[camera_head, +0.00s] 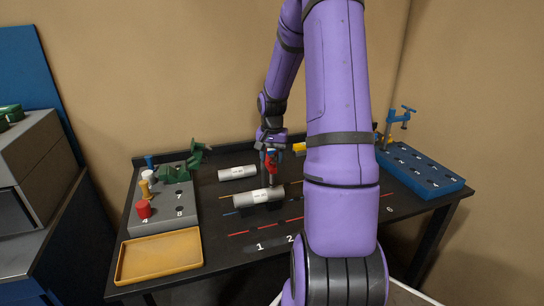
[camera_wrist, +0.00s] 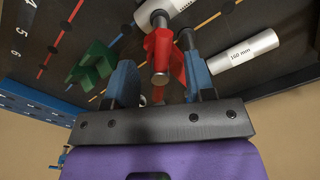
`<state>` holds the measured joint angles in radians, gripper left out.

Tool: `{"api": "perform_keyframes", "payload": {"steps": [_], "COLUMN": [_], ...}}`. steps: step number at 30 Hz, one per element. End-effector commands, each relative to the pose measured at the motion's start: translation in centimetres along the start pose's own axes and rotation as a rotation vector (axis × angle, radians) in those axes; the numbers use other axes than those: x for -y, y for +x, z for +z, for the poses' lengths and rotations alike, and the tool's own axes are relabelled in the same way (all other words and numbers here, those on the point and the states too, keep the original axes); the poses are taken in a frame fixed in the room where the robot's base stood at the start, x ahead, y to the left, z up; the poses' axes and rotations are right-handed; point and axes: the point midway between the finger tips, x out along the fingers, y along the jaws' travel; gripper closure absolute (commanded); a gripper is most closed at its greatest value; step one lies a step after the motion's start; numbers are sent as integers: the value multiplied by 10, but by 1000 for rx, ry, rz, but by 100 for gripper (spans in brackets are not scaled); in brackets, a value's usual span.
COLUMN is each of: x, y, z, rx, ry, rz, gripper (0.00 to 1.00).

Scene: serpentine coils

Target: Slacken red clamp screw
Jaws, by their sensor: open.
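The red clamp (camera_head: 272,172) stands by the front white cylinder (camera_head: 256,197) on the dark bench; whether it grips the cylinder I cannot tell. In the wrist view the red clamp (camera_wrist: 165,55) lies between my two blue-tipped fingers. A round grey screw end (camera_wrist: 159,77) points toward me there. My gripper (camera_head: 270,150) is above the clamp, and it shows in the wrist view (camera_wrist: 160,85) as open, with gaps on both sides of the screw end. My arm hides part of the bench to the right.
A second white cylinder (camera_head: 237,173) lies behind. A grey rack (camera_head: 180,217) with a green clamp (camera_head: 178,174) and colored pegs stands left, above a yellow tray (camera_head: 160,258). A blue rack (camera_head: 420,172) stands right. A green block (camera_wrist: 97,65) sits near my gripper.

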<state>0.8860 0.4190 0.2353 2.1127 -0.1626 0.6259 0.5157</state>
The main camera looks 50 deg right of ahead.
Motion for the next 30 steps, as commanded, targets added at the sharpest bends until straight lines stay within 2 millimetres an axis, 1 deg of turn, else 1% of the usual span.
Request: {"api": "perform_keyframes", "payload": {"steps": [1,7,8,30], "x": [0,0,0,1], "y": [0,0,0,0], "z": [0,0,0,0], "rx": [0,0,0,0], "ry": [0,0,0,-1], "rz": [0,0,0,-1], "gripper": [53,99,100,100]}}
